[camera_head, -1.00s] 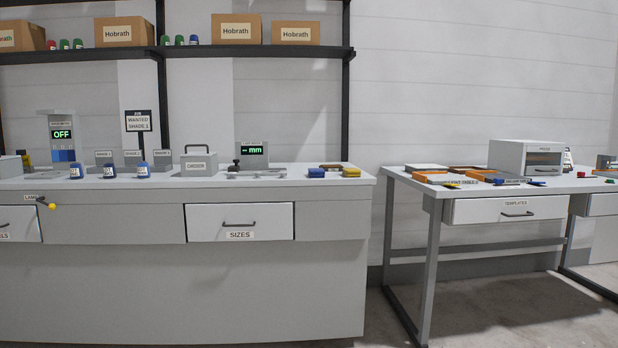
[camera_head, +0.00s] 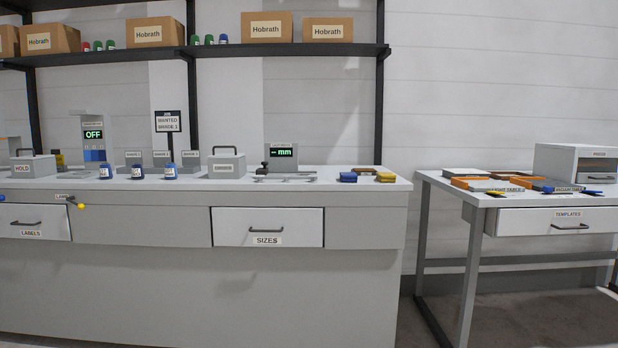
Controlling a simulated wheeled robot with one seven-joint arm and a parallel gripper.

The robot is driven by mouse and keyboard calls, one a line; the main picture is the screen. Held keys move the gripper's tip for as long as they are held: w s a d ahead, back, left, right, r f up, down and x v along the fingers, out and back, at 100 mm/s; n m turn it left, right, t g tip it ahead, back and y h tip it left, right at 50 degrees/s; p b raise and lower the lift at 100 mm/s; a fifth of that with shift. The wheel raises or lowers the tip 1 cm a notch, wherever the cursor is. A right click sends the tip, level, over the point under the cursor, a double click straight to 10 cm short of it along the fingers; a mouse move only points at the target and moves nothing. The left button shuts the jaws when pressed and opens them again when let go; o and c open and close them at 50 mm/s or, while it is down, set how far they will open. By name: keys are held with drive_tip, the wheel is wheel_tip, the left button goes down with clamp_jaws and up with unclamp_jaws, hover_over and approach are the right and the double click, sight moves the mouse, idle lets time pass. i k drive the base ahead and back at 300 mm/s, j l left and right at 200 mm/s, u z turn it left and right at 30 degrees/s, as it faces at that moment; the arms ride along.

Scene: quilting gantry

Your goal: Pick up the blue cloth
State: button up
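A small blue item (camera_head: 348,177) lies near the right end of the left counter; it may be the blue cloth, but it is too small to tell. A yellow item (camera_head: 385,177) of like shape lies to its right, and a brown item (camera_head: 366,170) lies behind them. My gripper is not in view.
The grey counter (camera_head: 240,275) has drawers marked LABELS and SIZES (camera_head: 268,227). Blue spools (camera_head: 106,172), a CHOSEN box (camera_head: 226,166) and a gauge (camera_head: 282,157) stand on it.

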sight(345, 176)
drive_tip(key=i+z, duration=0.2)
drive_tip(key=i, duration=0.25)
drive_tip(key=i+j+z, duration=0.2)
drive_tip(key=i, duration=0.25)
drive_tip(key=i+j+z, duration=0.15)
drive_tip(key=i, duration=0.25)
